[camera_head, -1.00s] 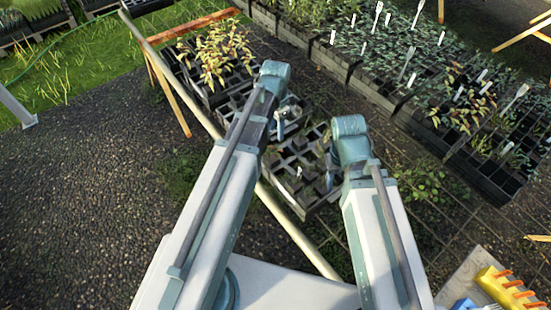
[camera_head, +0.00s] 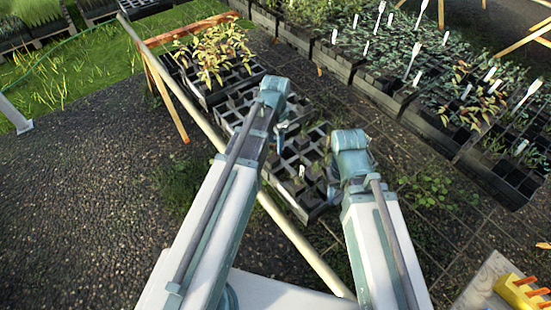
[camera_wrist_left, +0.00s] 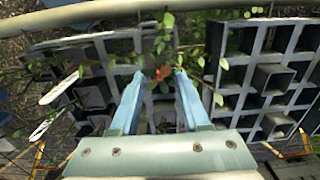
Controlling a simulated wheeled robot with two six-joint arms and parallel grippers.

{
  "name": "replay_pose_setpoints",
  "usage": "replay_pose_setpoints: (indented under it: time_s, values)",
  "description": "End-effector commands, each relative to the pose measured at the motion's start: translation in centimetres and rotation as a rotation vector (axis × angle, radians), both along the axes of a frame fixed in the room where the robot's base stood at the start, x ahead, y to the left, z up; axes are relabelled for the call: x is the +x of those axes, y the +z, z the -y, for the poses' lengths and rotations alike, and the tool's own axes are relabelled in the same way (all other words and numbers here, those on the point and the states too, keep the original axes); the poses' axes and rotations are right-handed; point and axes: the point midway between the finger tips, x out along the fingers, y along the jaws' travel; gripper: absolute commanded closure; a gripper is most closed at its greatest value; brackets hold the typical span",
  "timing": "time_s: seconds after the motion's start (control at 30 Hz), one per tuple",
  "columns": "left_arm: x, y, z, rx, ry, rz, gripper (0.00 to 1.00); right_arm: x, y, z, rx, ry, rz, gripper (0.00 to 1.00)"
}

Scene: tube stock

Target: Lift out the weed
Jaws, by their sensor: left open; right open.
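In the left wrist view a thin leafy green plant (camera_wrist_left: 167,22), perhaps the weed, rises near the gap between two black cell trays, with a small orange-red spot low among its leaves. My left gripper (camera_wrist_left: 160,76) is open, its two blue fingers apart, with some leaves and stems showing between and beyond the tips. I cannot tell whether they touch. In the head view my left gripper (camera_head: 281,132) is mostly hidden behind its wrist, above the trays. My right gripper (camera_head: 332,188) is largely hidden by its arm, at the right side of the near tray (camera_head: 307,199).
A pale rail (camera_head: 285,228) runs along the trays' left side. A tray of yellow-green seedlings (camera_head: 215,58) stands behind. Long rows of planted trays (camera_head: 400,105) with white labels lie at right. Two white labels (camera_wrist_left: 58,88) stand left in the wrist view. Gravel at left is open.

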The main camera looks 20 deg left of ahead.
Motion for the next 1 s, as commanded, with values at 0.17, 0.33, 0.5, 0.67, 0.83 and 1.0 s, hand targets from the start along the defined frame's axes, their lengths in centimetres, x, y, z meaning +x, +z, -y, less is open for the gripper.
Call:
replay_pose_setpoints:
  time_s: [0.17, 0.33, 0.5, 0.67, 0.83, 1.0]
  values:
    - [0.00, -1.77, 0.00, 0.000, 0.000, 0.000, 0.54, 0.00, -1.77, 0.00, 0.000, 0.000, 0.000, 0.50]
    - [0.00, -1.57, 0.00, 0.000, 0.000, 0.000, 0.54, 0.00, -1.57, 0.00, 0.000, 0.000, 0.000, 0.50]
    - [0.01, -1.56, 0.01, 0.000, 0.000, 0.000, 0.75, 0.00, -1.56, 0.00, 0.000, 0.000, 0.000, 0.50]
    - [0.01, -1.56, 0.01, 0.000, 0.000, 0.000, 1.00, 0.00, -1.56, 0.00, 0.000, 0.000, 0.000, 0.50]
    - [0.01, -1.57, 0.01, 0.000, 0.000, 0.000, 1.00, 0.00, -1.57, 0.00, 0.000, 0.000, 0.000, 0.50]
    - [0.01, -1.57, 0.01, 0.000, 0.000, 0.000, 1.00, 0.00, -1.57, 0.00, 0.000, 0.000, 0.000, 0.50]
